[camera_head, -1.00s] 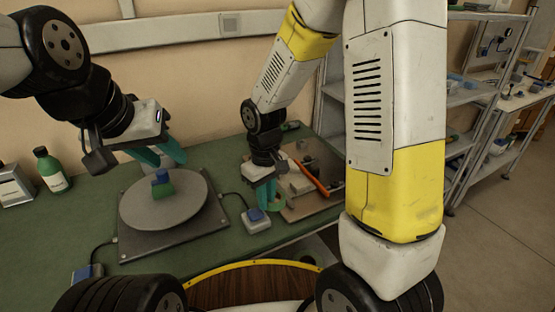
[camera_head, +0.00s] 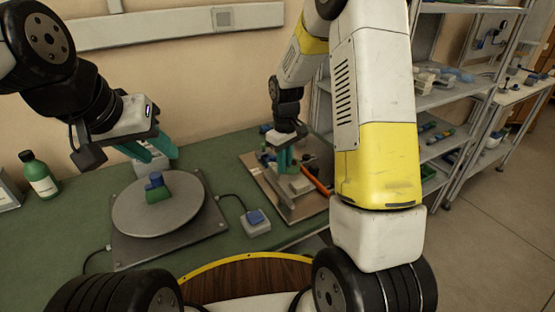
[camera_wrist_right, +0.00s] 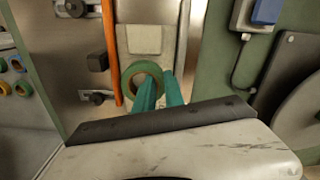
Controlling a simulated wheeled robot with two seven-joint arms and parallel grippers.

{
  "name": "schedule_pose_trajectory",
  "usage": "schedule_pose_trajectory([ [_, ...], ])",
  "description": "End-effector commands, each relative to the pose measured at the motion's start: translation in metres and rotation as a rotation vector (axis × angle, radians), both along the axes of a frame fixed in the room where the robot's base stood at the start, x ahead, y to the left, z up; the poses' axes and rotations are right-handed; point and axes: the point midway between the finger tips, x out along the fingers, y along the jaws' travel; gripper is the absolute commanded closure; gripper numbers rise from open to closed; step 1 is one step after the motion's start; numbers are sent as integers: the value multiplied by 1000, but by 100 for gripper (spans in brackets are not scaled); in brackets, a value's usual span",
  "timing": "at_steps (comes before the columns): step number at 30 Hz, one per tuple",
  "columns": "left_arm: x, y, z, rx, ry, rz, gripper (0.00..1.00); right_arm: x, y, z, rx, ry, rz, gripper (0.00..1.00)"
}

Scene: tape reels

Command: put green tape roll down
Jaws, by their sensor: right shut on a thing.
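The green tape roll (camera_wrist_right: 130,73) shows as a ring in the right wrist view, at the fingertips of my right gripper (camera_wrist_right: 158,84). The gripper is shut on the roll's wall. It is over a pale block on the metal plate (camera_wrist_right: 75,110); I cannot tell whether the roll touches it. In the head view my right gripper (camera_head: 285,162) is above the plate (camera_head: 262,180) at the back of the bench, and the roll is hard to make out. My left gripper (camera_head: 150,148) is open and empty above the turntable's back edge.
A grey turntable (camera_head: 185,215) carries a small green and blue object (camera_head: 157,190). A blue-topped switch box (camera_head: 256,222) stands between turntable and plate. An orange bar (camera_head: 315,180) lies along the plate. A green bottle (camera_head: 38,175) stands at the left. A shelf rack (camera_head: 455,100) stands right.

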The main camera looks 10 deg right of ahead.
Motion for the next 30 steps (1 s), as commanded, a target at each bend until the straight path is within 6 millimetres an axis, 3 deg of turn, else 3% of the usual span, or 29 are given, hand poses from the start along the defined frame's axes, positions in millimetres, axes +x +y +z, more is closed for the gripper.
schedule_pose_trajectory([
  [4, 0, 0, 0, 0, 0, 0, 64, 3, -2, -6, 0, 2, 0, 100],
  [11, 0, 0, 0, 0, 0, 0, 64, 2, -2, -35, -1, 3, 0, 100],
  [25, 0, 0, 0, 0, 0, 0, 64, 2, -2, -42, -1, 1, 0, 100],
  [26, 0, 0, 0, 0, 0, 0, 64, 3, -2, -42, 0, 0, 0, 85],
  [27, 0, 0, 0, 0, 0, 0, 64, 3, -2, -42, 0, 0, 0, 77],
  [30, 0, 0, 0, 0, 0, 0, 64, 3, -2, -42, 0, 0, 0, 77],
])
